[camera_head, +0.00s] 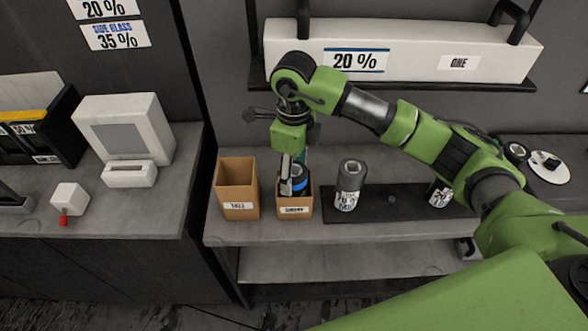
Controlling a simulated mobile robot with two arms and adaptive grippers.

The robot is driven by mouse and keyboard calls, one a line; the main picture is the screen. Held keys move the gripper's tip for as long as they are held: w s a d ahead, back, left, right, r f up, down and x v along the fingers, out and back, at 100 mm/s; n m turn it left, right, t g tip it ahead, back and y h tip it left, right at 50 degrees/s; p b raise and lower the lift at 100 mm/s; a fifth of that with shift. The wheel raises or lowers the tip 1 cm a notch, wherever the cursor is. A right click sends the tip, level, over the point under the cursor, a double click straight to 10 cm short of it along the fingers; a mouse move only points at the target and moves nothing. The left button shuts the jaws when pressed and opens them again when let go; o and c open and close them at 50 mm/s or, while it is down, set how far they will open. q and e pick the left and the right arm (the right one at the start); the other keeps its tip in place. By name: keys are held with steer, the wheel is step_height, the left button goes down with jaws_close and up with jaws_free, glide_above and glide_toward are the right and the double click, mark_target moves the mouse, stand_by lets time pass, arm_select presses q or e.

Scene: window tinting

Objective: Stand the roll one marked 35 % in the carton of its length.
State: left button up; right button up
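Two open brown cartons stand side by side on the grey bench: a taller left carton (237,184) and a lower right carton (304,206). Each has a small white label, too small to read surely. A dark roll with a blue band (299,181) is inside the right carton, its upper end showing above the rim. Its marking is not readable. My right gripper (291,174) points down at this carton, its fingers at the roll's upper end. Whether they grip it is hard to tell. The left carton looks empty. My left gripper is out of view.
A dark roll with a white label (348,186) stands on a black mat (391,211) to the right. Another roll (438,193) is partly behind my arm. A long white box (420,50) with "20 %" and "ONE" labels sits on a rack above.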

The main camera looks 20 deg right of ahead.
steer(key=shift+r, duration=0.15)
steer(key=shift+r, duration=0.2)
step_height(320, 180, up, 12)
steer(key=b, duration=0.2)
steer(key=shift+f+b, duration=0.2)
steer(key=shift+b, duration=0.2)
